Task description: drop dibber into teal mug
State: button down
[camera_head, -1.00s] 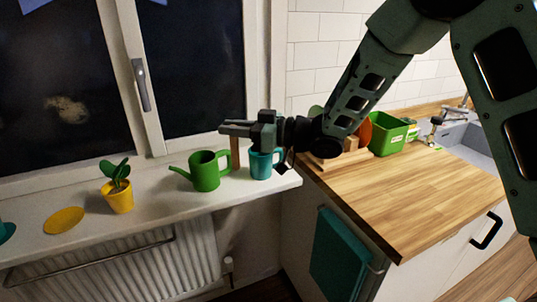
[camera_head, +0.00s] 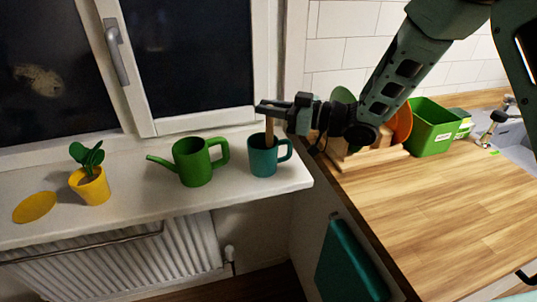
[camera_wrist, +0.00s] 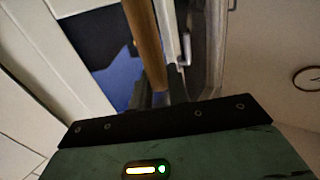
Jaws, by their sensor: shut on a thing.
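The teal mug (camera_head: 262,160) stands on the white windowsill near its right end, its handle to the right. My gripper (camera_head: 268,109) is above the mug and shut on the wooden dibber (camera_head: 269,131). The dibber hangs about upright, and its lower end is at the mug's opening, hidden behind or inside the rim. I cannot tell how deep it reaches. In the wrist view the dibber (camera_wrist: 146,45) shows as a brown rod in front of my gripper; the mug is not clearly seen there.
A green watering can (camera_head: 193,163) stands left of the mug. A yellow pot with a plant (camera_head: 92,188) and a yellow disc (camera_head: 34,207) are farther left on the sill (camera_head: 132,196). The wooden counter (camera_head: 425,200) at right holds a green bin (camera_head: 432,130).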

jog(key=shift+f+b, duration=1.95)
jog(key=shift+f, duration=1.15)
jog(key=c, duration=1.3)
grip_release()
jog(key=shift+d, duration=0.15)
jog(key=b+v, duration=0.3)
jog(key=v, duration=1.4)
jog(key=shift+s, duration=0.1)
